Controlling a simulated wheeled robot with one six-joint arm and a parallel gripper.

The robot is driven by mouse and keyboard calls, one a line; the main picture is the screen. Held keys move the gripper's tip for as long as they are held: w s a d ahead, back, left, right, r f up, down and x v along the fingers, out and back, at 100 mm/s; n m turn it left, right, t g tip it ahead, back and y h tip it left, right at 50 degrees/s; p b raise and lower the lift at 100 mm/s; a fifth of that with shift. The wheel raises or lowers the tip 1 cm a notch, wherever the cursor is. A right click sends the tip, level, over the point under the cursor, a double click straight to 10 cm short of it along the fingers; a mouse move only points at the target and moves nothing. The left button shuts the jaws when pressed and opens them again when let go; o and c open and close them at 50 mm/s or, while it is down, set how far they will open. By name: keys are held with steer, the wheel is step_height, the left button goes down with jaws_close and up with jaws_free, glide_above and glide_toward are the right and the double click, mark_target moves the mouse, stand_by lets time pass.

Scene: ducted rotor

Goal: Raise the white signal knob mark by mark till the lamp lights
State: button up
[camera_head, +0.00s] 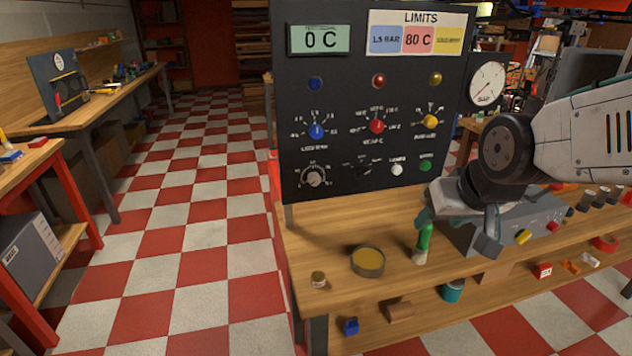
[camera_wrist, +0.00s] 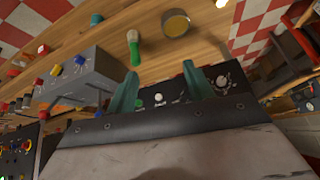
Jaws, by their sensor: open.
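The white knob (camera_head: 313,177) sits at the lower left of the black panel (camera_head: 350,90), with a ring of marks around it. Its label is too small to read. It also shows in the wrist view (camera_wrist: 221,82), right of the fingers. Above, a blue lamp (camera_head: 315,84), a red lamp (camera_head: 378,80) and a yellow lamp (camera_head: 435,78) look dull and unlit. My gripper (camera_wrist: 160,72) is open, with teal fingers and nothing between them. In the head view it is right of the panel's lower edge, over the bench and apart from the knob.
Blue (camera_head: 316,131), red (camera_head: 376,126) and yellow (camera_head: 430,121) knobs, a white button (camera_head: 397,169) and a green button (camera_head: 425,165) share the panel. A green-handled brush (camera_head: 424,240), a yellow tin (camera_head: 367,261) and a grey box (camera_wrist: 80,75) stand on the bench.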

steer(key=w+a+f+t+y, duration=0.1)
steer(key=w+a+f+t, duration=0.15)
steer(key=w+a, duration=0.4)
steer(key=w+a+f+t+y, duration=0.1)
steer(key=w+a+f+t, duration=0.2)
steer(key=w, duration=0.6)
steer(key=n+t+y, duration=0.1)
steer(key=t+y, duration=0.1)
steer(key=t, duration=0.4)
glide_toward(315, 181)
steer(key=w, duration=0.1)
steer(key=shift+x, duration=4.05)
steer(key=shift+a, duration=0.1)
steer(key=c, duration=1)
